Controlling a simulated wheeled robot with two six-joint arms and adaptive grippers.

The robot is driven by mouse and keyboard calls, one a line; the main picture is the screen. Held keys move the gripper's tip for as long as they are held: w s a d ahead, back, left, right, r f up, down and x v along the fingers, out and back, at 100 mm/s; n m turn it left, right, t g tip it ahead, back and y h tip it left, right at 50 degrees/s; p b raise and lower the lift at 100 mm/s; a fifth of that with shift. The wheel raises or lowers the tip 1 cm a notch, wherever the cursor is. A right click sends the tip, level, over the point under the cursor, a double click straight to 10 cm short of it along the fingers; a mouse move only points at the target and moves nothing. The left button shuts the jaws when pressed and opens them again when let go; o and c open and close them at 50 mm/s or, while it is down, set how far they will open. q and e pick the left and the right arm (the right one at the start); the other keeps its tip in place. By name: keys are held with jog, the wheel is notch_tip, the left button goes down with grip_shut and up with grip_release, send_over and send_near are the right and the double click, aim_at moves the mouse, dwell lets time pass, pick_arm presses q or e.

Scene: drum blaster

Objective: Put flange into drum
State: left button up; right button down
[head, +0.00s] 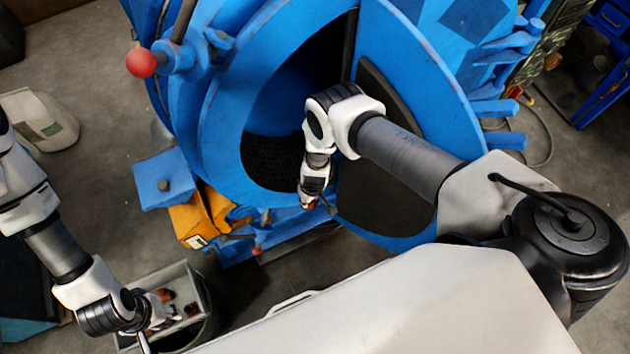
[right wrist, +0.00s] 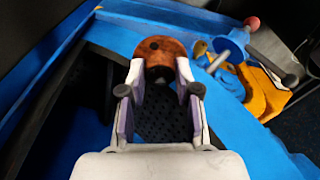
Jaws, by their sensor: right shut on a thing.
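The drum is the dark, perforated interior (head: 268,163) inside the round opening of the blue machine in the head view. My right gripper (head: 309,198) hangs at the lower part of that opening, pointing down. In the right wrist view, my right gripper (right wrist: 162,72) is shut on a rusty-brown round flange (right wrist: 158,48) at its fingertips. Dark perforated surface (right wrist: 160,122) shows below and between the fingers. The blue rim lies beyond the flange. My left gripper (head: 146,333) is at the lower left, over a grey bin; its fingers are too small to read.
The grey bin (head: 205,290) holds several brown parts. The blue machine's round door (head: 440,110) stands open to the right of the opening. A lever with a red ball (head: 141,62) sticks out at the upper left. A yellow-orange part (head: 190,222) sits below the opening.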

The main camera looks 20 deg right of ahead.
jog(key=shift+w+a+f+b, duration=0.15)
jog(key=shift+w+b, duration=1.4)
jog(key=shift+b, duration=2.4)
jog(key=shift+w+d+f+b, duration=0.15)
jog(key=shift+w+b, duration=1.35)
jog(key=shift+b, duration=2.5)
jog(key=shift+w+a+f+b, duration=0.15)
jog(key=shift+w+b, duration=1.4)
jog(key=shift+b, duration=2.4)
jog(key=w+b, duration=0.1)
jog(key=w, duration=0.1)
jog(key=w+b, duration=0.1)
jog(key=b, duration=0.1)
jog(key=w+r+b, duration=0.1)
jog(key=w, duration=0.1)
jog(key=shift+w, duration=0.3)
jog(key=c, duration=0.7)
grip_release()
jog(key=shift+c, duration=0.2)
notch_tip(320, 180, up, 12)
jog(key=s, duration=0.1)
jog(key=shift+s, duration=0.2)
jog(key=shift+s, duration=0.1)
